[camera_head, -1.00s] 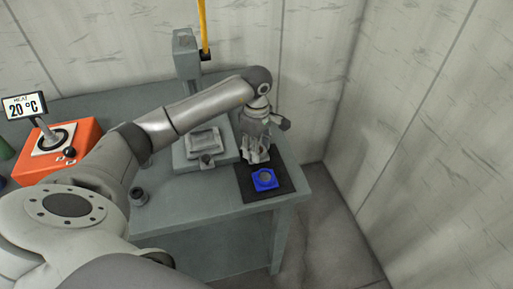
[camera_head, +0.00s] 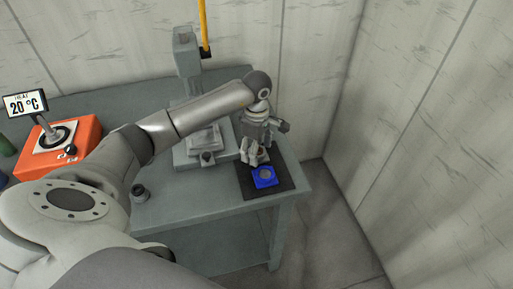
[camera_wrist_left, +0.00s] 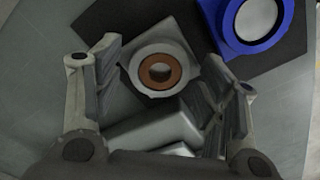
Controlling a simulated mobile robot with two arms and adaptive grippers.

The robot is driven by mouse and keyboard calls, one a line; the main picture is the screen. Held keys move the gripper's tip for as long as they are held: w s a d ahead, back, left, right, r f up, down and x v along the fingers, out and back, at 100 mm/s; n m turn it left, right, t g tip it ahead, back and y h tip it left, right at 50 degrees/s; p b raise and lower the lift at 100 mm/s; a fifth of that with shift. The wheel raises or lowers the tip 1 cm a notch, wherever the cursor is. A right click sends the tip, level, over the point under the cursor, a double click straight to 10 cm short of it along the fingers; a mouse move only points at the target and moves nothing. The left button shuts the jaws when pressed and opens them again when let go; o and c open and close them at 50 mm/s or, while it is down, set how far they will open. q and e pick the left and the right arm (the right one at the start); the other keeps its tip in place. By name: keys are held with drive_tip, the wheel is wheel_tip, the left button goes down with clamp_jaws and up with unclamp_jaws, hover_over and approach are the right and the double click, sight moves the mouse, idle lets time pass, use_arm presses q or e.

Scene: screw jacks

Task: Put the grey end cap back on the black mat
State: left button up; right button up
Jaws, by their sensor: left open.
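The grey end cap (camera_wrist_left: 137,70) is a squarish grey plate with a copper-brown ring in its middle. In the left wrist view it lies between the fingertips of my left gripper (camera_wrist_left: 155,72), which is open, with a gap visible at the left finger. The black mat (camera_wrist_left: 97,22) lies under and behind the cap; whether the cap rests fully on it I cannot tell. In the head view my left gripper (camera_head: 256,153) is over the back part of the black mat (camera_head: 281,184), and its fingers mostly hide the cap.
A blue square part (camera_head: 264,178) with a pale disc lies on the mat in front of the gripper. A grey press (camera_head: 188,60) stands behind on the table. An orange heater (camera_head: 60,148) is at the left. A small dark cylinder (camera_head: 140,193) stands near the table's front edge.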

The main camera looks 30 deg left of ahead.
use_arm(q)
drive_tip(key=shift+r, duration=0.25)
wheel_tip(320, 180, up, 12)
drive_tip(key=b, duration=0.3)
drive_tip(key=shift+f, duration=0.2)
